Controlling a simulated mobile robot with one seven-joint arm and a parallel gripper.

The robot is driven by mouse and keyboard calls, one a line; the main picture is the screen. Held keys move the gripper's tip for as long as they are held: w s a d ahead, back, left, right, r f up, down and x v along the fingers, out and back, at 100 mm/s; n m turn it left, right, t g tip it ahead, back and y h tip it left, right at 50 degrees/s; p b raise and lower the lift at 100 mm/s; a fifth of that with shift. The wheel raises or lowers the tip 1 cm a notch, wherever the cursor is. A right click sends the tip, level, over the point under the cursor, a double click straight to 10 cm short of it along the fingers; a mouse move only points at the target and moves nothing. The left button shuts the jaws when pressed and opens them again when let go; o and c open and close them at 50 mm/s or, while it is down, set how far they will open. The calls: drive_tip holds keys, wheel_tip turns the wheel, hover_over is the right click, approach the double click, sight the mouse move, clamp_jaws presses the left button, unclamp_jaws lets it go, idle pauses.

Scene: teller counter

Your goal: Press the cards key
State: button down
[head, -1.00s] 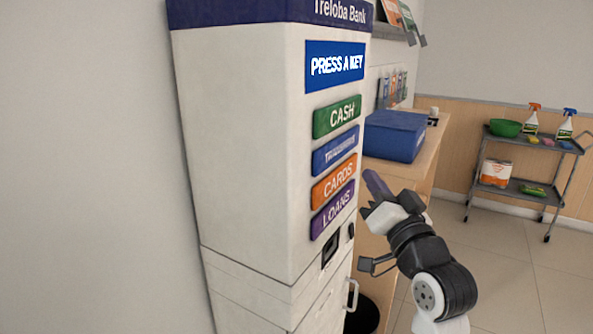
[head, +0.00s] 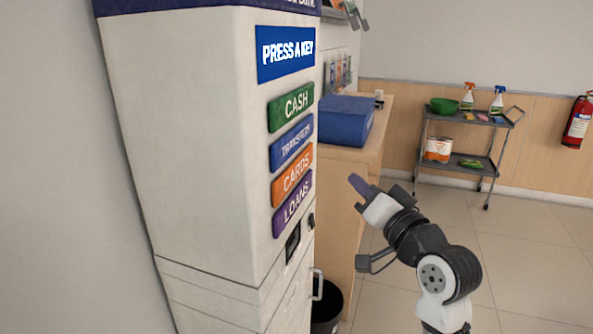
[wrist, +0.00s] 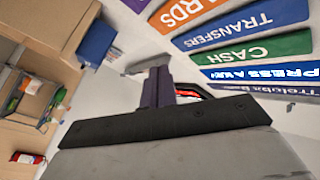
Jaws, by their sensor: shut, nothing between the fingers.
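The orange cards key (head: 292,174) is the third key down on the white kiosk (head: 195,150), between the blue transfers key (head: 291,143) and the purple loans key (head: 292,203). In the wrist view the cards key (wrist: 182,14) shows at the top, partly cut off by the frame edge. My gripper (head: 357,183) is shut and empty, to the right of the keys and apart from the kiosk in the head view. Its purple fingers (wrist: 158,88) are together in the wrist view. The green cash key (head: 291,106) sits above the transfers key.
A blue "PRESS A KEY" screen (head: 286,52) is above the keys. Behind stand a wooden counter (head: 345,200) with a blue box (head: 344,120), and a grey cart (head: 470,119). A black bin (head: 327,305) is below. A fire extinguisher (head: 578,122) hangs at right. Floor at right is clear.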

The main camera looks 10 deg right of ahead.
sight(300, 167)
drive_tip(key=w+a+p, duration=0.1)
drive_tip(key=w+a, duration=0.3)
drive_tip(key=a, duration=0.3)
drive_tip(key=shift+w+p, duration=0.35)
drive_tip(key=shift+p, duration=0.05)
idle(1.7)
drive_tip(key=shift+w+a, duration=0.25)
drive_tip(key=shift+a, duration=0.1)
drive_tip(key=shift+w+a, duration=0.25)
drive_tip(key=shift+a, duration=0.15)
idle(1.0)
drive_tip(key=shift+d, duration=0.1)
drive_tip(key=shift+s+d, duration=0.5)
drive_tip(key=shift+d, duration=0.15)
drive_tip(key=shift+s+d+b, duration=0.2)
drive_tip(key=shift+s+d, duration=0.5)
drive_tip(key=shift+d, duration=0.35)
drive_tip(key=shift+s+d+b, duration=0.2)
drive_tip(key=shift+s+d, duration=0.5)
drive_tip(key=shift+d, duration=0.35)
